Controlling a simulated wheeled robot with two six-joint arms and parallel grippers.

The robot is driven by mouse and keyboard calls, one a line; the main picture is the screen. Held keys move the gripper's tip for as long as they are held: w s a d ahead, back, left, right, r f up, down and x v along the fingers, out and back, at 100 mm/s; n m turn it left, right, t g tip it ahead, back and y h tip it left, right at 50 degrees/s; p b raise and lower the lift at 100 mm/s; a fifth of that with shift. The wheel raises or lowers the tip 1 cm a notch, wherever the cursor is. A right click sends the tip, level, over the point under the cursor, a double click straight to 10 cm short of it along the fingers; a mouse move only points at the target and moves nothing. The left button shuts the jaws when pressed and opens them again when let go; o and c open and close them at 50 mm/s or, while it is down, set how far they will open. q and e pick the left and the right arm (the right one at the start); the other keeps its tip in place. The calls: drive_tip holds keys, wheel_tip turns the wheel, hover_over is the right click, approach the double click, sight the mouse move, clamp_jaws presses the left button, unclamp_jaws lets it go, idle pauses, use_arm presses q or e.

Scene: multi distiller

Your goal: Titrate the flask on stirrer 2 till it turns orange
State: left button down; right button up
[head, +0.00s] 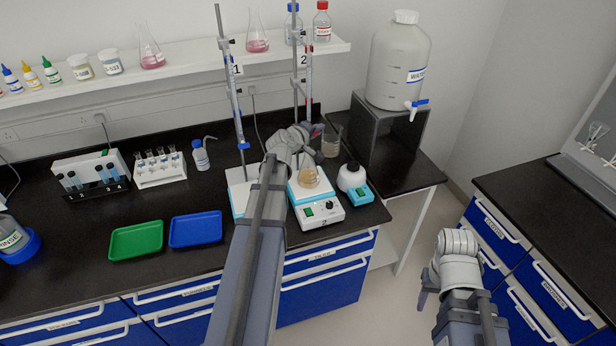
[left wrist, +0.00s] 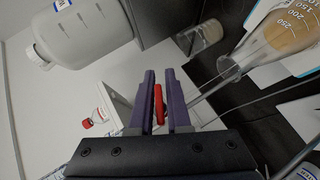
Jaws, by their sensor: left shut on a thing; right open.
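The flask (head: 308,177) stands on stirrer 2 (head: 317,206), below the burette labelled 2 (head: 308,72). Its liquid looks pale orange in the head view and in the left wrist view (left wrist: 288,34). My left gripper (head: 314,132) is at the lower part of this burette. In the left wrist view its purple fingers (left wrist: 159,100) are shut on the red stopcock handle (left wrist: 159,104). The burette's tip points toward the flask mouth; any drops are too small to see. My right gripper (head: 432,290) is open and empty, over the floor at the lower right.
Burette 1 (head: 235,90) stands on the left. A large water carboy (head: 398,62) sits on a black stand. Green (head: 136,240) and blue (head: 196,229) trays lie left.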

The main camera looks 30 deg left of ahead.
use_arm(q)
drive_tip(key=shift+w+d+r+n+t+b, duration=0.25)
drive_tip(key=shift+n+t+b, duration=0.15)
drive_tip(key=shift+t, duration=0.2)
drive_tip(key=n+t+b, duration=0.1)
drive_tip(key=b, duration=0.1)
drive_tip(key=t+h+b, duration=0.1)
drive_tip(key=b, duration=0.1)
drive_tip(key=shift+r+n+t, duration=0.3)
drive_tip(key=shift+r+n, duration=0.05)
drive_tip(key=shift+n, duration=0.05)
